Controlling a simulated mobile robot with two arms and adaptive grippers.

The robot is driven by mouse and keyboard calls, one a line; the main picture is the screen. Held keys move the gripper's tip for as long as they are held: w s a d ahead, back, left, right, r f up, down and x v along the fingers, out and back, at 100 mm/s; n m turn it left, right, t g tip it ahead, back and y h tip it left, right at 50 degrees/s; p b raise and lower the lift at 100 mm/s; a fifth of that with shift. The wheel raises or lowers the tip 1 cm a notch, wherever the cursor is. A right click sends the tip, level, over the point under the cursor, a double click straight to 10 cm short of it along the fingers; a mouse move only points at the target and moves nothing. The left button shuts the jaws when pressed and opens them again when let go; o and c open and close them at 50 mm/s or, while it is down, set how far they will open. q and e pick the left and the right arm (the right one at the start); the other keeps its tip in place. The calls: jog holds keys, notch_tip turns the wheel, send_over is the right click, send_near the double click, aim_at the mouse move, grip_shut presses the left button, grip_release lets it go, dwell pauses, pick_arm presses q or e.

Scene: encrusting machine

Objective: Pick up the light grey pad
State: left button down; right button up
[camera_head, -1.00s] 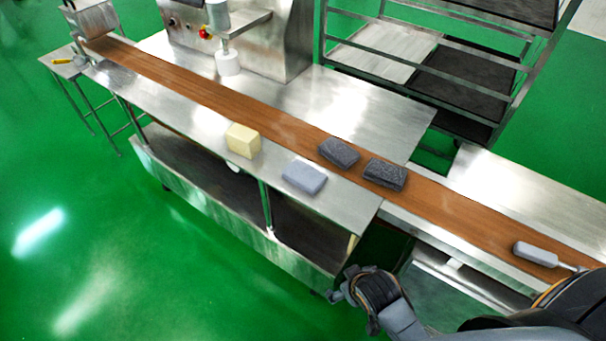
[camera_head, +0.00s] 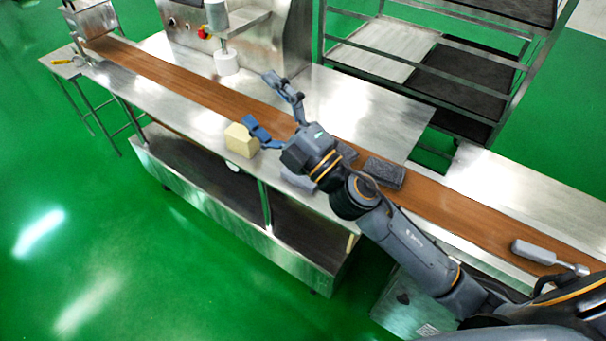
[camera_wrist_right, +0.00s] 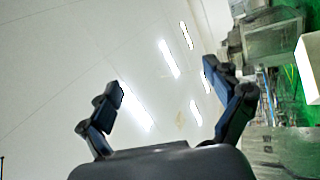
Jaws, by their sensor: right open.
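The light grey pad (camera_head: 297,181) lies on the steel ledge in front of the brown belt in the head view, mostly hidden behind my right gripper and wrist. My right gripper (camera_head: 259,99) is open and empty. It reaches over the belt, with its fingers spread toward the upper left and one finger close to the pale yellow block (camera_head: 240,141); I cannot tell if they touch. The right wrist view shows both fingers (camera_wrist_right: 163,80) spread apart with nothing between them, against the ceiling. My left gripper is not in view.
A dark grey pad (camera_head: 384,172) lies on the brown belt (camera_head: 190,88); another is mostly hidden by my arm. A light grey block with a handle (camera_head: 535,252) lies at the belt's right. The steel machine (camera_head: 240,50) and a tray rack (camera_head: 450,75) stand behind.

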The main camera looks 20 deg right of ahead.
jog(key=s+a+r+n+g+y, duration=0.1)
jog(key=s+a+n+g+y, duration=0.1)
jog(key=a+n+g+y, duration=0.55)
jog(key=n+g+h, duration=0.8)
jog(key=n+h, duration=0.6)
jog(key=h, duration=0.3)
send_over(303, 182)
jog(key=w, duration=0.2)
jog(key=shift+m, duration=0.25)
jog(key=f, duration=1.5)
jog(key=d+f+p, duration=0.1)
jog(key=f, duration=0.7)
jog(key=shift+f, duration=0.2)
jog(key=shift+d+p+x, duration=0.15)
jog(key=shift+p+x, duration=0.15)
jog(key=shift+x, duration=1.05)
jog(key=shift+d+p+x, duration=0.15)
jog(key=shift+p+x, duration=0.1)
jog(key=shift+x, duration=1.1)
jog(key=shift+w, duration=0.15)
jog(key=shift+f+b, duration=0.2)
jog(key=shift+b, duration=0.1)
